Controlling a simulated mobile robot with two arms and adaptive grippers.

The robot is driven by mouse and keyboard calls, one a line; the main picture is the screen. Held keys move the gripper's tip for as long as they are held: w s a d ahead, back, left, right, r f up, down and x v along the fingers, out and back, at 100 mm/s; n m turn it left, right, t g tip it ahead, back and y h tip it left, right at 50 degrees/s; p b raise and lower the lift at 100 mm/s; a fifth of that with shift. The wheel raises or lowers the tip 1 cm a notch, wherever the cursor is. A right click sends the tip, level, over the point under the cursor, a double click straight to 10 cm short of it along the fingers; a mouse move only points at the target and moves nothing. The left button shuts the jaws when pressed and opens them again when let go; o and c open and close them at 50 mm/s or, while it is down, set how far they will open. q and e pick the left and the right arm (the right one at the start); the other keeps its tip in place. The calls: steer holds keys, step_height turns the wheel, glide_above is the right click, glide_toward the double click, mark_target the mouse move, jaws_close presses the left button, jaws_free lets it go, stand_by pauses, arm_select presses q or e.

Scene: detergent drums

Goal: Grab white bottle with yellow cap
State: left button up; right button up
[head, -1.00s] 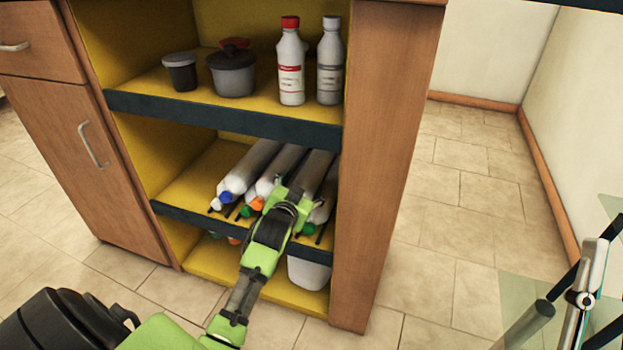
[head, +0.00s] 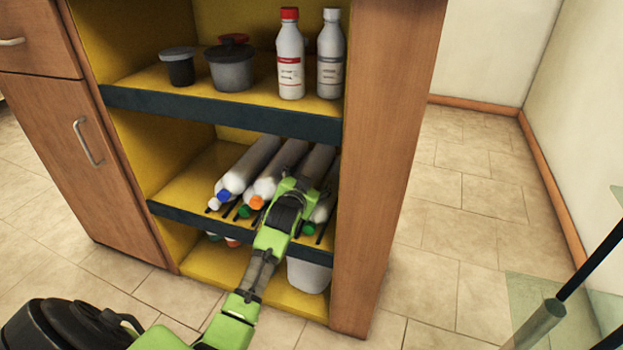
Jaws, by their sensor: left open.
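Several white bottles lie on their sides on the middle shelf (head: 185,206), caps toward me. The caps I can see are blue, orange and green. I see no clearly yellow cap; the nearest in colour is the orange-capped white bottle (head: 270,182), left of my gripper. My left gripper (head: 303,180) is open at the front of this row, over the bottles toward the right. It hides the front end of a white bottle (head: 318,161) behind it. Whether it touches that bottle I cannot tell. My right gripper is not in view.
The upper shelf board (head: 225,115) is close above the gripper. On it stand a red-capped bottle (head: 290,62), a white-capped bottle (head: 330,62) and two dark pots. A wooden side panel (head: 385,150) stands close on the right. A white container (head: 308,275) is below.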

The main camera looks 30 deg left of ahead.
arm_select(q)
steer(key=c, duration=1.9)
steer(key=shift+w+a+r, duration=0.1)
steer(key=shift+w+r, duration=0.05)
steer(key=shift+r, duration=0.2)
jaws_close()
